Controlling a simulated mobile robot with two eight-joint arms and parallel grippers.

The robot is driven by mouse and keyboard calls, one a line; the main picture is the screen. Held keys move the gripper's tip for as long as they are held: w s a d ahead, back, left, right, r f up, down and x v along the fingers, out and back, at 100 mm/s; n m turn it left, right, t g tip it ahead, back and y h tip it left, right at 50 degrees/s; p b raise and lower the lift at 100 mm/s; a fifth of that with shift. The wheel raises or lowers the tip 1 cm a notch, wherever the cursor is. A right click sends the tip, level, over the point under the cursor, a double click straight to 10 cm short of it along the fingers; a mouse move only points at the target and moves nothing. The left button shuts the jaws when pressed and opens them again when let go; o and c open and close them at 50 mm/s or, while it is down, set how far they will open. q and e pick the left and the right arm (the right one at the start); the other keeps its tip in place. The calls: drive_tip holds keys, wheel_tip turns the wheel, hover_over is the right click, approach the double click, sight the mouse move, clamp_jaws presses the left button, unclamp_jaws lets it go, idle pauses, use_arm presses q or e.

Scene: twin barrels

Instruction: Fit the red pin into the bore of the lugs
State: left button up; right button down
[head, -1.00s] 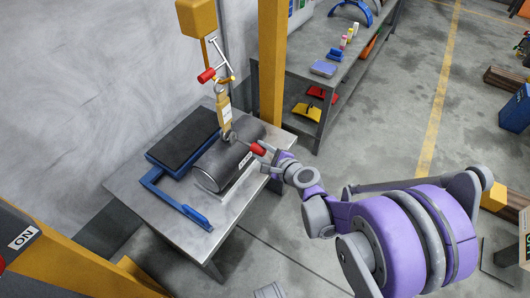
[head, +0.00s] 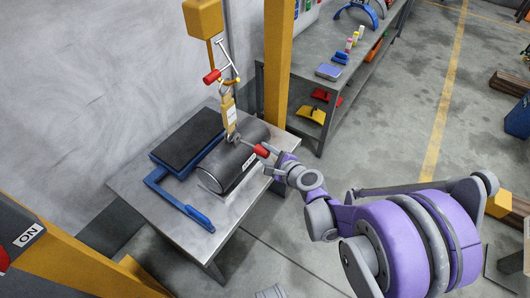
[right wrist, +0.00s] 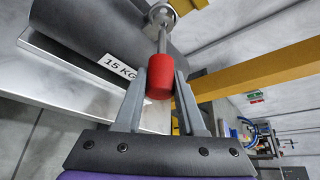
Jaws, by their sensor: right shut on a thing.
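The red pin has a red grip (head: 261,151) and a thin grey shaft. It also shows in the right wrist view (right wrist: 160,83). My right gripper (head: 272,158) is shut on the red grip, with one finger on each side of it in the right wrist view (right wrist: 160,90). The shaft points at the round metal lugs (right wrist: 162,16) above the dark barrel (head: 232,160) labelled 15 KG. The shaft's tip meets or overlaps the lugs in view; I cannot tell whether it is inside the bore. My left gripper is not in view.
The barrel lies on a grey metal table (head: 212,237) beside a dark pad (head: 187,140) and a blue bracket (head: 180,205). A yellow hoist link (head: 229,115) hangs above the lugs, with another red cylinder (head: 212,76) higher up. A yellow post (head: 277,75) stands behind.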

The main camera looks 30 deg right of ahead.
sight(248, 144)
drive_tip(key=shift+w+a, duration=0.6)
drive_tip(key=shift+w, duration=0.45)
drive_tip(key=shift+w+a, duration=0.65)
drive_tip(key=shift+w, duration=0.35)
drive_tip(key=shift+w+a, duration=0.6)
drive_tip(key=shift+w, duration=0.45)
idle(0.3)
drive_tip(key=shift+c, duration=2.1)
unclamp_jaws()
drive_tip(key=p+v, duration=0.2)
drive_tip(key=v, duration=0.8)
drive_tip(key=shift+s+r, duration=0.2)
drive_tip(key=shift+s, duration=0.15)
